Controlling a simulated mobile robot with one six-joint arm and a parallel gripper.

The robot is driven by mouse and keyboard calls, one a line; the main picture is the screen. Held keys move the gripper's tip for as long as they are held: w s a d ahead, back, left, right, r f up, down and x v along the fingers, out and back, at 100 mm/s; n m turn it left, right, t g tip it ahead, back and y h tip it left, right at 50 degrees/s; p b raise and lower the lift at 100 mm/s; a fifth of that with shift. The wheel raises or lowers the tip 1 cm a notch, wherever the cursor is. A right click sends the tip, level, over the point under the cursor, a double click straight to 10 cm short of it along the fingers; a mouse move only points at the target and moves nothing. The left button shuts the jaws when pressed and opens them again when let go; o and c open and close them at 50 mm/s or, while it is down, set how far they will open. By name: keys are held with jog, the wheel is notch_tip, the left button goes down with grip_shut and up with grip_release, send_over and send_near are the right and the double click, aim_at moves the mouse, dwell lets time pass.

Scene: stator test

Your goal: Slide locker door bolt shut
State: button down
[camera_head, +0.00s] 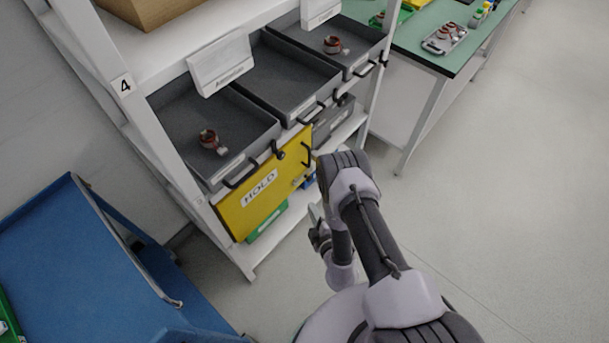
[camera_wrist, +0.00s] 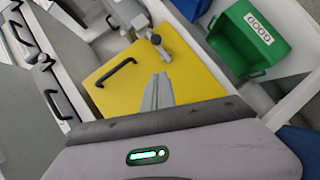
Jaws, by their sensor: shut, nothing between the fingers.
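The yellow locker door (camera_head: 240,212), labelled HOLD, closes off a bay under the drawers of the white rack. It also fills the middle of the wrist view (camera_wrist: 195,85). A black pull handle (camera_wrist: 118,72) is on the door. A grey metal bolt with a dark knob (camera_wrist: 156,39) sits at the door's far edge in the wrist view. I cannot tell how far it is slid. My gripper (camera_wrist: 158,90) is shut and empty, in front of the yellow door and apart from the bolt in the picture. In the head view my arm partly hides the gripper.
A green bin labelled GOOD (camera_wrist: 250,38) lies beside the door, with a blue bin near it. Grey drawers with black handles (camera_head: 240,176) stick out above the door. A blue cart (camera_head: 60,250) stands left; a green-topped bench (camera_head: 465,62) stands at upper right. Floor at right is clear.

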jog(key=d+f+b+x, duration=0.1)
jog(key=b+x, duration=0.5)
jog(key=x, duration=0.6)
jog(key=shift+w+d, duration=0.55)
jog(key=shift+d, duration=0.1)
jog(key=shift+f, duration=0.1)
